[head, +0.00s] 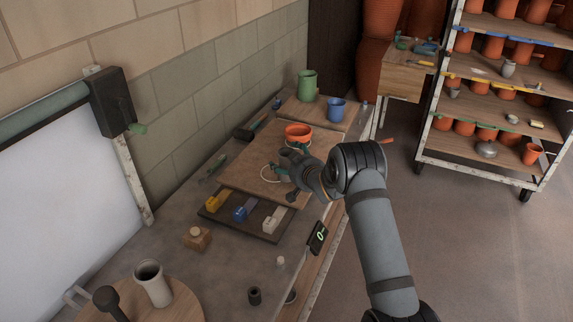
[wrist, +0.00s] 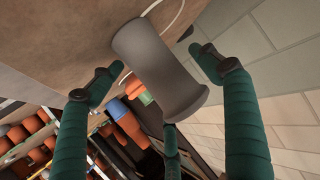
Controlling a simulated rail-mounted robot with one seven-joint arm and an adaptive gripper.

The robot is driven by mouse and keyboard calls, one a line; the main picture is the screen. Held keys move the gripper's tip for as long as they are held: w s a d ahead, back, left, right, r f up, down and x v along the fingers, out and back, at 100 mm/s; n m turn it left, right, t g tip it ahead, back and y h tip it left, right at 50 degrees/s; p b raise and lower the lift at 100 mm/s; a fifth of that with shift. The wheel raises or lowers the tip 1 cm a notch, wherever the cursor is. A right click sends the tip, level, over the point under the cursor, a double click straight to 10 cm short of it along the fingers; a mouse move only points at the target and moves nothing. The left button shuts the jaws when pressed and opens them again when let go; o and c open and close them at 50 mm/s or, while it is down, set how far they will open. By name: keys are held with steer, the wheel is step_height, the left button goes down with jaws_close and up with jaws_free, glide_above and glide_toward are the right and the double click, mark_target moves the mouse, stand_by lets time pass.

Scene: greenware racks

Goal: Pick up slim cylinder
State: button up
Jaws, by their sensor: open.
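A slim grey cylinder (wrist: 157,62) with a flared end shows in the wrist view, between the spread green-wrapped fingers of my gripper (wrist: 157,75). Gaps show between it and the left and right fingers; a third finger is below it, and contact there cannot be told. In the head view my gripper (head: 291,161) is low over the wooden board on the bench, with its fingers on either side of a small grey shape, apparently the cylinder (head: 287,157), mostly hidden by my wrist. My gripper is open.
An orange bowl (head: 298,131) stands just behind my gripper, and a pale cord loop (head: 265,171) lies beside it. A green jug (head: 307,86) and a blue cup (head: 337,109) are farther back. A tray (head: 243,226) with coloured blocks is in front.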

steer(key=shift+c, duration=0.6)
steer(key=shift+f, duration=0.1)
steer(key=c, duration=1.1)
steer(key=shift+c, duration=0.7)
